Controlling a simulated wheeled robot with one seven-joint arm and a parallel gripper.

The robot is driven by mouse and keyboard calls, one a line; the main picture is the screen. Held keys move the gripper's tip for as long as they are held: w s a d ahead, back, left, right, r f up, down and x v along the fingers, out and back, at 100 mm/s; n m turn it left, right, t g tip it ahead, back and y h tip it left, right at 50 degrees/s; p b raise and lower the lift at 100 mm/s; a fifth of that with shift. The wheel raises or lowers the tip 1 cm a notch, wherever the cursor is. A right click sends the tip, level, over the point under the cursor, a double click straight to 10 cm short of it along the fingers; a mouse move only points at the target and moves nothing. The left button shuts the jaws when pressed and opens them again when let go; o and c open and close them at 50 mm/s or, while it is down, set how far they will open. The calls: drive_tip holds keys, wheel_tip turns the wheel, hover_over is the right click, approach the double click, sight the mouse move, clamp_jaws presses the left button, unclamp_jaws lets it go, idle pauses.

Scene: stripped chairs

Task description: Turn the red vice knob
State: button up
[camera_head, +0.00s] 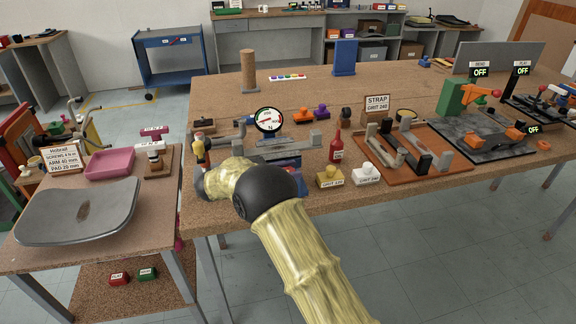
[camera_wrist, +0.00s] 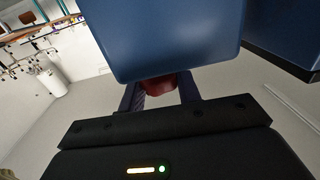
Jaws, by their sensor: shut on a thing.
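The red vice knob (camera_wrist: 157,87) shows in the wrist view between my gripper's two dark fingers, partly covered by a large blue block of the vice (camera_wrist: 165,35). My gripper (camera_wrist: 158,94) is shut on the knob. In the head view my yellow and black arm reaches to the front edge of the large table and hides the gripper and most of the knob's area. Part of the grey-blue vice (camera_head: 272,147) shows just behind the arm, with a round dial gauge (camera_head: 268,120) above it.
An orange board (camera_head: 385,175) with strap parts lies further right. A side table (camera_head: 50,259) with a grey seat (camera_head: 80,211) stands at left.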

drive_tip(key=shift+s+f+m+g+h, duration=0.15)
drive_tip(key=shift+m+g, duration=0.25)
drive_tip(key=shift+g, duration=0.3)
drive_tip(key=shift+f+m+g+h, duration=0.15)
drive_tip(key=shift+m+g, duration=0.25)
drive_tip(key=shift+g, duration=0.3)
drive_tip(key=shift+p, duration=0.3)
drive_tip(key=o, duration=0.7)
drive_tip(key=shift+r, duration=0.1)
drive_tip(key=shift+o, duration=1.4)
drive_tip(key=shift+s+d+r, duration=0.1)
drive_tip(key=shift+s+r, duration=0.05)
drive_tip(key=s+a, duration=0.1)
drive_tip(key=a, duration=0.6)
drive_tip(key=shift+a, duration=0.3)
